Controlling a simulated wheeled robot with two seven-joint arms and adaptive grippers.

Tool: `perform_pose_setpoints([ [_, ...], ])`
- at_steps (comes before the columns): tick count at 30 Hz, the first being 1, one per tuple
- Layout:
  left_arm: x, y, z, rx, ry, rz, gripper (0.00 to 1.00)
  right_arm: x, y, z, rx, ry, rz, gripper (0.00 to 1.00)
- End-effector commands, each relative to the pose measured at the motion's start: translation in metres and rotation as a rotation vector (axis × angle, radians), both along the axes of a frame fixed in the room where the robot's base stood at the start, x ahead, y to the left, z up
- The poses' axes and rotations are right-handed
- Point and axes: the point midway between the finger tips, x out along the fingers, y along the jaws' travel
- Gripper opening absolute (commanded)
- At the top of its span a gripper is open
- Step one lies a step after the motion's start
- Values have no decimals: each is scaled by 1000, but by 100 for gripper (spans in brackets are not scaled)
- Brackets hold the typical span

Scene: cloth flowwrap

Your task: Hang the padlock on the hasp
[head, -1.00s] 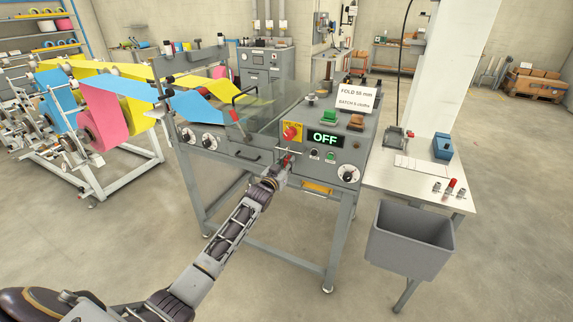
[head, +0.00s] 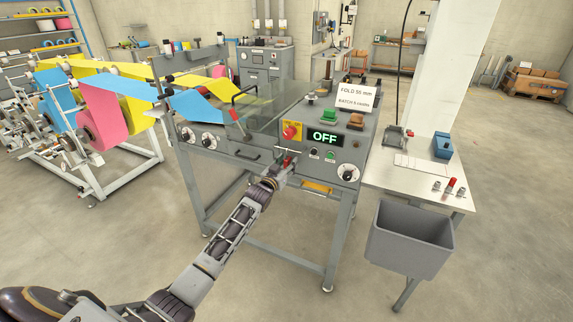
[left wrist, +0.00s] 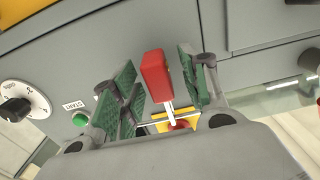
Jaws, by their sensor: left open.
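The red padlock (left wrist: 155,77) is between the fingers of my left gripper (left wrist: 155,90) in the left wrist view. Its pale shackle reaches a thin metal bar, the hasp (left wrist: 150,120), and appears to be around it; the exact engagement is too small to tell. The green-padded fingers stand open, one on each side of the padlock, with a visible gap at the right. In the head view the left gripper (head: 282,168) is at the machine's front, with the small red padlock (head: 287,160) at its tips. My right gripper is not in view.
The red stop knob (head: 291,131) on its yellow plate is just above the hasp. The display (head: 325,138) reads OFF. A grey bin (head: 412,240) and a side table (head: 425,190) stand to the right. Floor in front is clear.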

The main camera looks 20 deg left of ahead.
Motion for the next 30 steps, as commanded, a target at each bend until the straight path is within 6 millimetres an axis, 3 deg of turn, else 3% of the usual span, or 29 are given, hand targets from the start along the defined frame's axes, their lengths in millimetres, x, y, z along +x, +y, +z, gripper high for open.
perform_pose_setpoints([
  [1, 0, 0, -1, 0, 0, 0, 44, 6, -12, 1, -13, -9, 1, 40],
  [11, -9, 1, -1, 0, 0, 0, 44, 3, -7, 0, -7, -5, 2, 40],
  [30, -51, 2, -1, 0, 0, 0, 44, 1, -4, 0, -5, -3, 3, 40],
])
